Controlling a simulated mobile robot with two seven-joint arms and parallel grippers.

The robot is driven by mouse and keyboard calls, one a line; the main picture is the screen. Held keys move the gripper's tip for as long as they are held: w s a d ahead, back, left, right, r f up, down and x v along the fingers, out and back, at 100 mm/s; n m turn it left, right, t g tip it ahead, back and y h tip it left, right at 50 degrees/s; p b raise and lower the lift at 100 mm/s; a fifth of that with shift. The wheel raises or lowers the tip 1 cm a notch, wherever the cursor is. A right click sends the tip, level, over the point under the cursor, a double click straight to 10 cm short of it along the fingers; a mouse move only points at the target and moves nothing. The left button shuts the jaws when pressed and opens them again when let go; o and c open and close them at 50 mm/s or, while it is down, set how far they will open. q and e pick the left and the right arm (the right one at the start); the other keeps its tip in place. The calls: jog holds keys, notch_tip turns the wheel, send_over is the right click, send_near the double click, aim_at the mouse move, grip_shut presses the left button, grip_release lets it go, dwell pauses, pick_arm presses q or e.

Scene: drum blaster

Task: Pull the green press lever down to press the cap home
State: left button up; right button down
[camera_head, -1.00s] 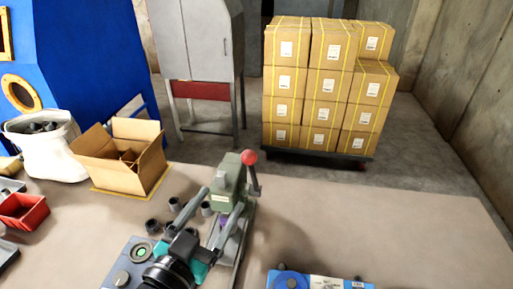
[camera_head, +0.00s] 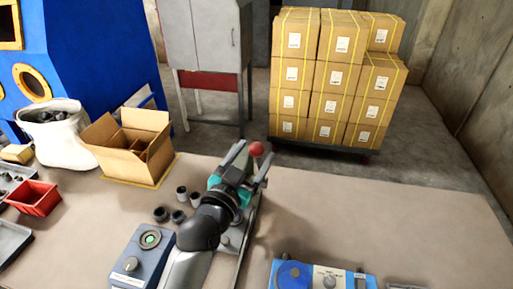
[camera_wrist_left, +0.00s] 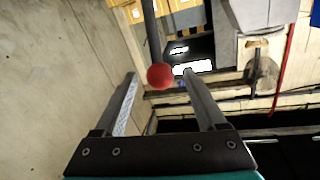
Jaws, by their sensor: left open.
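The press lever shows its red ball knob (camera_head: 256,148) at the top of the press, and the knob also shows in the left wrist view (camera_wrist_left: 160,76) on a dark rod. My left gripper (camera_head: 252,160) is open, with one finger on either side of the knob's line. In the wrist view the knob appears between the fingertips (camera_wrist_left: 160,84), with a gap on both sides. How deep it sits between them I cannot tell. The press body is mostly hidden behind my gripper and arm, and the cap is not visible. My right gripper is not in view.
Several dark cups (camera_head: 178,215) stand left of the press. A blue box with a green button (camera_head: 150,239) is at the front left, and a blue device (camera_head: 292,276) at the front right. An open carton (camera_head: 112,157) and a red bin (camera_head: 33,197) are farther left.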

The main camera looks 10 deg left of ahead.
pick_arm(q)
jog(key=shift+w+d, duration=0.2)
jog(key=shift+w, duration=0.9)
grip_shut()
dwell(0.8)
